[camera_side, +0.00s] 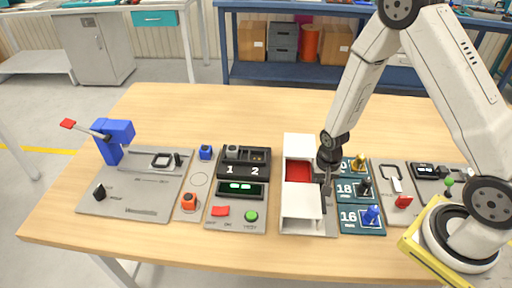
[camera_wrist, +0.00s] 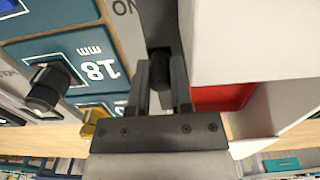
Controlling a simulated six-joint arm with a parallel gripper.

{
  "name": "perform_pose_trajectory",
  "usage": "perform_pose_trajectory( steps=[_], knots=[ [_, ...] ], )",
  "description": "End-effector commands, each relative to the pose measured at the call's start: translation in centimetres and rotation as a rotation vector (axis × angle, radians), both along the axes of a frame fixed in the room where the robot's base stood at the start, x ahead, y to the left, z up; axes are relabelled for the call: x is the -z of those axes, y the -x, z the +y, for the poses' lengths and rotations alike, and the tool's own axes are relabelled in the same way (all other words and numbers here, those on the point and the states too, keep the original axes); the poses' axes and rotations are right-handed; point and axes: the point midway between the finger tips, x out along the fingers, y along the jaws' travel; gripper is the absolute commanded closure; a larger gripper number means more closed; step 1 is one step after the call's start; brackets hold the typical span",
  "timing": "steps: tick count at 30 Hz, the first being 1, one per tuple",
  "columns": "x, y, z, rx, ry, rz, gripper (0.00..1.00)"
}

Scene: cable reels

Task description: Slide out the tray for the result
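A white box-like unit with a red inside (camera_side: 298,172) stands at the middle of the table; white covers lie in front of and behind the red part. My gripper (camera_side: 325,187) points down at the right side of this unit. In the wrist view, my gripper's two fingers (camera_wrist: 162,88) lie on either side of a dark knob (camera_wrist: 160,68), with no clear gap. The knob sits on a dark strip beside the white wall (camera_wrist: 240,40). The red inside also shows in the wrist view (camera_wrist: 222,97). The fingers hide much of the knob in the side view.
Teal panels with 18 and 16 labels and coloured knobs (camera_side: 371,214) stand close to the right of my gripper. A panel with 1 and 2 slots and buttons (camera_side: 236,217) is left of the white unit. The front table edge is bare.

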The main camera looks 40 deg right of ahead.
Motion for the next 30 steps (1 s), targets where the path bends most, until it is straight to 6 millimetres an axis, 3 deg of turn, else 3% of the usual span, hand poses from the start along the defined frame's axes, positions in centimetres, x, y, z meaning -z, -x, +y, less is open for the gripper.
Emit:
perform_pose_trajectory(
  steps=[8, 24, 25, 27, 30],
  knots=[
    [0.0, -0.3, -0.3, 0.001, 0.000, 0.000, 1.00],
    [0.0, -3.4, -3.3, 0.001, 0.000, -0.001, 1.00],
    [0.0, -3.3, -3.2, 0.000, 0.000, 0.000, 0.64],
    [0.0, -3.3, -3.2, -0.001, 0.001, -0.001, 0.42],
    [0.0, -3.3, -3.2, 0.000, 0.000, -0.001, 0.42]
  ],
)
